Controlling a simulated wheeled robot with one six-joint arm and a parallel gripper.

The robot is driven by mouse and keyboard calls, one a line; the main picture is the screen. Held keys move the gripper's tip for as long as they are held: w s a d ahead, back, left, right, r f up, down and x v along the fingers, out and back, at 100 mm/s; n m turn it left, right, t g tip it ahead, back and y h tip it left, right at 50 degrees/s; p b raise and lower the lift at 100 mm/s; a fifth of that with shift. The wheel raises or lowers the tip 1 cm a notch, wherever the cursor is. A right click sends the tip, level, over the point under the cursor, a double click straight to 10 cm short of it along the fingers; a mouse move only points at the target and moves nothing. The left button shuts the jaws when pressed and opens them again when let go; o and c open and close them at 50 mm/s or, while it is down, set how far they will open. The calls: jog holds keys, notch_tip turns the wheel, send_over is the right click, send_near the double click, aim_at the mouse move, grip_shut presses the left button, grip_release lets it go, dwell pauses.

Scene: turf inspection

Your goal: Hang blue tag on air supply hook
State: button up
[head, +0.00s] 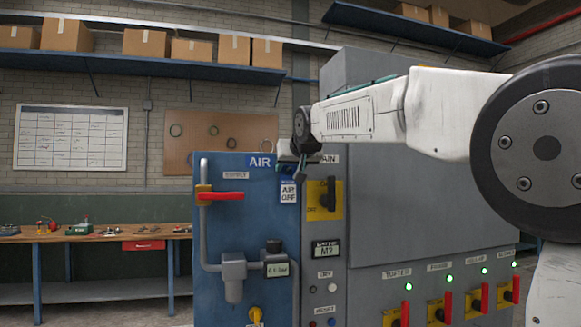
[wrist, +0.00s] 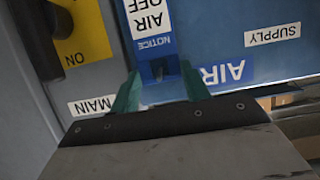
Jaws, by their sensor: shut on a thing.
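My gripper (head: 298,167) is at the tag's top edge. In the wrist view, the tag (wrist: 150,20) appears upside down, and the teal fingers of my gripper (wrist: 157,85) are shut on its blue top part. The air supply hook is not distinguishable; the fingers and tag top cover that area. I cannot tell whether the tag is on it.
A red-handled valve (head: 220,195) and grey piping are left of the tag. A yellow "MAIN" rotary switch (head: 324,199) is close on the right. Lit switches with red handles (head: 408,300) line the lower right. A workbench (head: 95,236) stands behind at left.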

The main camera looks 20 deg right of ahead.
jog(key=o, duration=1.1)
jog(key=shift+c, duration=0.2)
jog(key=v, duration=0.8)
jog(key=s+f+g, duration=0.3)
jog(key=s+f, duration=0.1)
jog(key=f, duration=0.4)
jog(key=s+f+g, duration=0.2)
jog(key=s+f, duration=0.1)
jog(key=f, duration=0.4)
jog(key=s+d+f+g, duration=0.1)
jog(key=s+f+g, duration=0.1)
jog(key=s+f, duration=0.6)
jog(key=s+d+f+g, duration=0.1)
jog(key=s+f+g, duration=0.2)
jog(key=s+f, duration=0.5)
jog(key=s+d+f+g, duration=0.1)
jog(key=s+f, duration=0.7)
jog(key=s, duration=1.1)
jog(key=shift+s+g, duration=0.25)
jog(key=shift+g, duration=0.45)
jog(key=shift+f, duration=0.15)
